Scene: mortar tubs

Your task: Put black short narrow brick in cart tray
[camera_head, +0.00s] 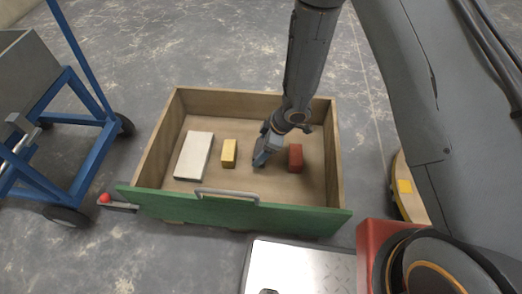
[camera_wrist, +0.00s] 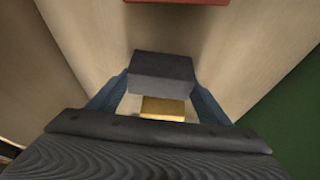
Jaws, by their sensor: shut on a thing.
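The black brick (camera_wrist: 162,75) shows dark grey between the blue fingers of my gripper (camera_wrist: 155,98) in the wrist view. My gripper is shut on it. In the head view my gripper (camera_head: 264,152) reaches down into a wooden drawer (camera_head: 245,103) with a green front, between a yellow brick and a red brick; the black brick is hard to tell from the fingers there. I cannot tell whether it touches the drawer floor. A cart with a blue frame (camera_head: 85,120) stands at the left and carries a grey tray (camera_head: 28,72), partly cut off by the picture edge.
The drawer also holds a white slab (camera_head: 194,155), the yellow brick (camera_head: 229,153) and the red brick (camera_head: 295,158). A metal handle (camera_head: 227,194) is on the green front. Bare floor lies behind the drawer.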

